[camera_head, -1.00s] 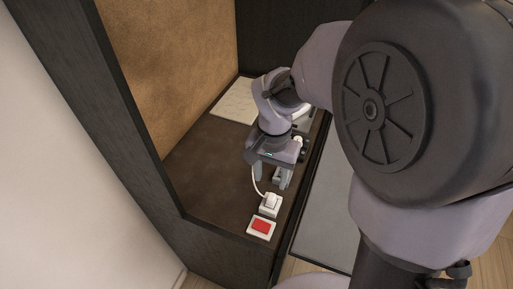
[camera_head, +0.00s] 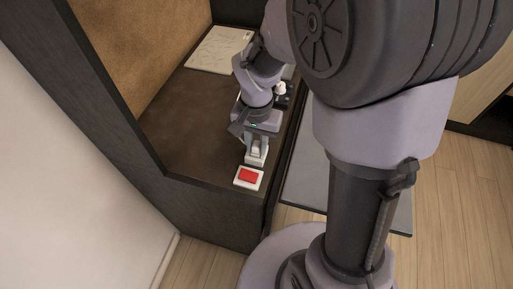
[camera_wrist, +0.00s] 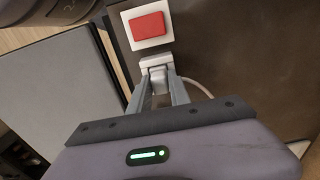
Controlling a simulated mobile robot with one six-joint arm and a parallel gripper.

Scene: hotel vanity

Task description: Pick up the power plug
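The white power plug (camera_wrist: 158,79) sits at the white socket block (camera_wrist: 155,62), with a white cord (camera_wrist: 197,86) curving away to the right in the wrist view. The socket block (camera_head: 256,160) stands near the front right edge of the dark counter. My gripper (camera_wrist: 158,76) points down at it, one grey finger on each side of the plug, with little or no gap visible. My gripper also shows in the head view (camera_head: 256,152). Whether the fingers press on the plug cannot be told. The plug's prongs are hidden.
A white plate with a red square (camera_wrist: 149,26) lies just beside the socket block, close to the fingertips. A pale sheet (camera_head: 219,49) lies at the counter's back. The counter (camera_head: 190,115) is bare to the left. A dark wooden side panel (camera_head: 110,80) borders it.

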